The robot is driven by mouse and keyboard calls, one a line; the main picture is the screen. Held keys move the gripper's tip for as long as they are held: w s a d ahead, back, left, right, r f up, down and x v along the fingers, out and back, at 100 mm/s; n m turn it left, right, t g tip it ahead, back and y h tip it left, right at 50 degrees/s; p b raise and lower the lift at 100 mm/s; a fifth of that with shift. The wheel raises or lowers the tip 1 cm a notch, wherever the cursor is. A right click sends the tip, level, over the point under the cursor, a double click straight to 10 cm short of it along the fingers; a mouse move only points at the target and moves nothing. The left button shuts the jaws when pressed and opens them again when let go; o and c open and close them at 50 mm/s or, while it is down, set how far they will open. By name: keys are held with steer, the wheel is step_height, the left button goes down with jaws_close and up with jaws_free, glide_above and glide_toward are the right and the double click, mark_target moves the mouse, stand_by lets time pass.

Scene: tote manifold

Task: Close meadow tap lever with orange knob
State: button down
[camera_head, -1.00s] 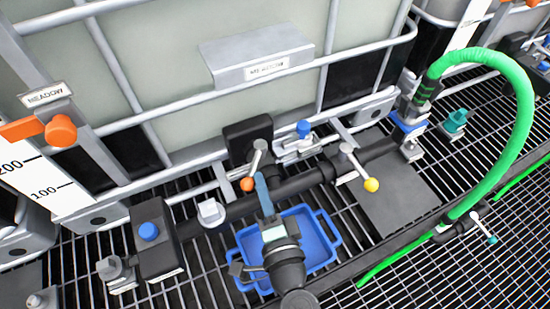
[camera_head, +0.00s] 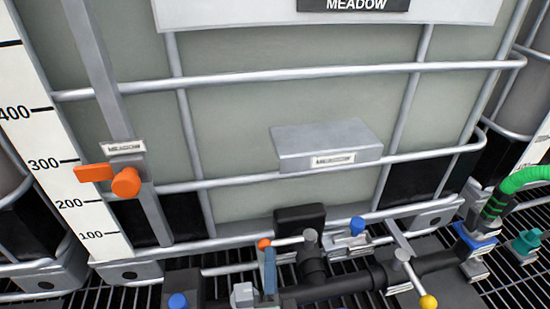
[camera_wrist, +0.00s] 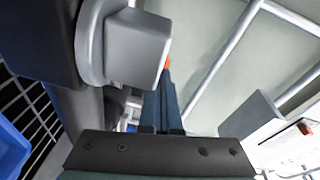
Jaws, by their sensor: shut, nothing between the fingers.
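The meadow tap's orange knob (camera_head: 264,244) shows at the lower middle of the head view, left of the tap's grey stem (camera_head: 310,238). Its lever runs roughly sideways between stem and knob. My gripper (camera_head: 268,254) is shut and empty, its blue-grey fingers upright with the tips right at the knob. I cannot tell whether they touch it. In the wrist view, the fingers (camera_wrist: 165,100) point away from the camera, and a sliver of orange (camera_wrist: 167,62) shows at their tips, mostly hidden behind a grey block (camera_wrist: 138,45).
A second lever with a yellow knob (camera_head: 428,302) stands to the right. A blue knob (camera_head: 357,225) is behind the pipe. An orange handle (camera_head: 126,182) is on the tank frame at left. The caged tank fills the back. A green hose (camera_head: 520,180) is at far right.

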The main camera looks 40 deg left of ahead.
steer(key=shift+a+r, duration=0.35)
stand_by(0.3)
steer(key=shift+s, duration=0.15)
steer(key=b+v, duration=0.3)
steer(key=v, duration=1)
steer(key=shift+d+f+b, duration=0.3)
steer(key=shift+f+b, duration=0.05)
steer(key=shift+b, duration=0.05)
